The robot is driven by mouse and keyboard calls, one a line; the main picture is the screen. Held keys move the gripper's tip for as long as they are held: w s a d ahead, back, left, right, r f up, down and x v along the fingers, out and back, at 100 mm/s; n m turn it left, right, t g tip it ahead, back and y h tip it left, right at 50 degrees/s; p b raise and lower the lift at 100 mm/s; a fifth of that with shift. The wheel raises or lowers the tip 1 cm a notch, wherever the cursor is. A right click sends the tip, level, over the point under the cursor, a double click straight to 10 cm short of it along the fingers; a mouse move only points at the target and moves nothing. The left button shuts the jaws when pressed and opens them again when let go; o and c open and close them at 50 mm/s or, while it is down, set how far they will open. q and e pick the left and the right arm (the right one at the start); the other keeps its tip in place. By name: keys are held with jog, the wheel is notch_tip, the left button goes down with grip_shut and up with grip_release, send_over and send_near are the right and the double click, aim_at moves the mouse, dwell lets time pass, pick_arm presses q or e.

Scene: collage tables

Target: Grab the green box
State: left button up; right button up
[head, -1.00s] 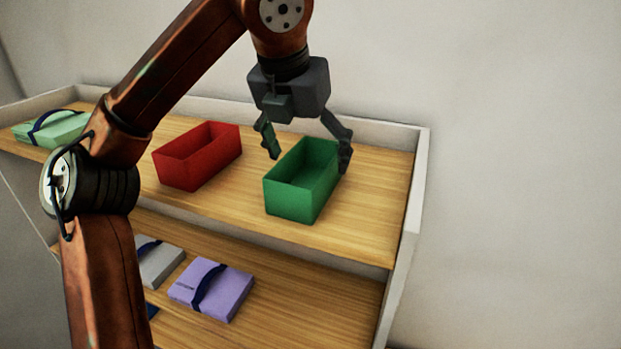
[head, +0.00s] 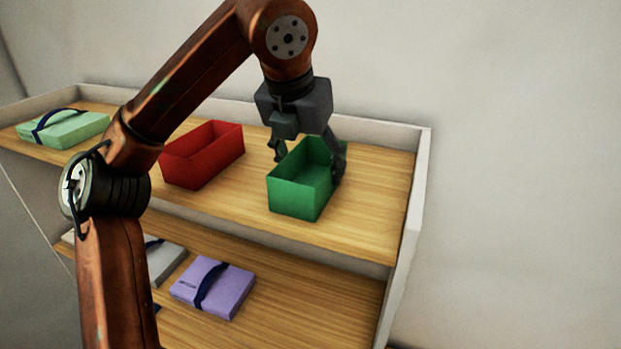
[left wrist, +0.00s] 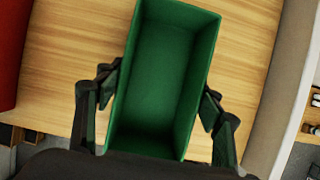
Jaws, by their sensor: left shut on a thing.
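The green box (head: 293,196) is an open-topped, empty bin standing upright on the upper wooden shelf, toward its right end. My left gripper (head: 309,155) is down at the box with one finger on each side, shut on its long side walls. In the left wrist view the green box (left wrist: 158,84) fills the middle, with the two fingers of the left gripper (left wrist: 159,105) against its left and right walls. The box appears to rest on the shelf still. My right gripper is in neither view.
A red open bin (head: 202,156) stands left of the green box. A light green strapped case (head: 68,130) lies at the far left. A purple case (head: 213,288) and a grey case (head: 163,260) lie on the lower shelf (head: 285,300). A pale side panel (head: 413,200) bounds the shelf at right.

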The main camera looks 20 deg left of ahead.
pick_arm(q)
jog(key=c, duration=0.5)
jog(key=shift+r, duration=0.8)
jog(key=s+d+r, duration=0.3)
jog(key=s+r, duration=0.8)
jog(key=s, duration=0.2)
jog(key=shift+s+d+r, duration=0.15)
jog(key=shift+s+d, duration=0.1)
jog(key=shift+s, duration=0.05)
